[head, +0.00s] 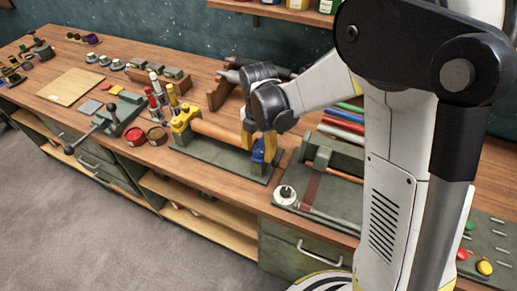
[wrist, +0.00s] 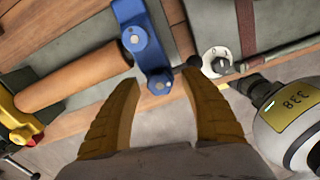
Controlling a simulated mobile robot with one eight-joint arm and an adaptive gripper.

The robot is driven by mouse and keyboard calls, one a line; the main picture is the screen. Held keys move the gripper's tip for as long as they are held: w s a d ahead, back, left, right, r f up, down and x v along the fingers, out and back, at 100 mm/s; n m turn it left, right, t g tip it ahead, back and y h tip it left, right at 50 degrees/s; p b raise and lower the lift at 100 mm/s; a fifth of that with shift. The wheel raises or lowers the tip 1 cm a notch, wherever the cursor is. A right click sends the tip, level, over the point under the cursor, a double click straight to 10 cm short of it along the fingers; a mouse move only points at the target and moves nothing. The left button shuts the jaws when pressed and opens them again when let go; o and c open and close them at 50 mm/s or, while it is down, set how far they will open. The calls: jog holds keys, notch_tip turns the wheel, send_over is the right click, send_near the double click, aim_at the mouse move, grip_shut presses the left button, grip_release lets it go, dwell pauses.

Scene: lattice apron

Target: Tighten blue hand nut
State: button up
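A wooden roller (head: 222,133) lies between a yellow end bracket (head: 184,122) and a blue end piece (head: 259,155) on a green base plate (head: 212,160). In the wrist view the blue end piece (wrist: 140,35) has two round bosses, one near its far end and one at its near end. I cannot tell which part is the hand nut. My gripper (wrist: 160,80) has its two orange fingers spread apart, with the near end of the blue piece between or just beyond the tips. Contact cannot be told. In the head view my gripper (head: 259,148) partly hides the blue piece.
A second green fixture (head: 330,160) stands to the right, with a round white dial or ring (head: 286,194) near the bench edge. Coloured rods (head: 340,120) lie behind.

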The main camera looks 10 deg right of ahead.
aim_at(258, 150)
notch_tip(258, 150, up, 12)
dwell(0.6)
